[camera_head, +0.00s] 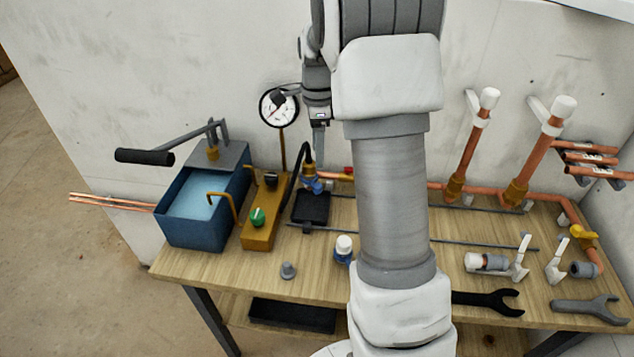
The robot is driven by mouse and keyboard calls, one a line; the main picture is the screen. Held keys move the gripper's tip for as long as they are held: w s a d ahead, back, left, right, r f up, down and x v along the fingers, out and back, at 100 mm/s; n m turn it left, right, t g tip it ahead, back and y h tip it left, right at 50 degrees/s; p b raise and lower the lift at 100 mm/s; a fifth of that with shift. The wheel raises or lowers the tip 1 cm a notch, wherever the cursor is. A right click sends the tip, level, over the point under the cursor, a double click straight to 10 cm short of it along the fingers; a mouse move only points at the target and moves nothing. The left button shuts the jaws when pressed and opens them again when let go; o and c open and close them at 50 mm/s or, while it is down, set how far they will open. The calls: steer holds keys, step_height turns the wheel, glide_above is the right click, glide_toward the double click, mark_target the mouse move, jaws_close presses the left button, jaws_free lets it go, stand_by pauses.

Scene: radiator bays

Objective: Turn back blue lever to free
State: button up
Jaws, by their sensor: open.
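A small blue lever (313,186) sits on a brass valve fitting (308,170) at the back middle of the bench, where a copper pipe and a black hose meet. It is small in the picture, and I cannot tell exactly which way it is turned. My gripper (319,148) points down just above the fitting and lever, in front of the wall. It is open and appears to hold nothing. Its fingers show nearly edge-on, so the gap between them is hard to see.
A blue water tank (204,226) with a black-handled pump lever and a round gauge (279,107) stand left. A green knob (258,217) is on the yellow block. Copper pipes (470,150) rise at right. Wrenches (590,308) lie at the front right. My arm hides the bench's middle.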

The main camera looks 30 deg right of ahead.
mark_target(318, 185)
step_height(318, 185, down, 11)
steer(key=shift+r, duration=0.2)
jaws_close()
stand_by(0.3)
stand_by(1.2)
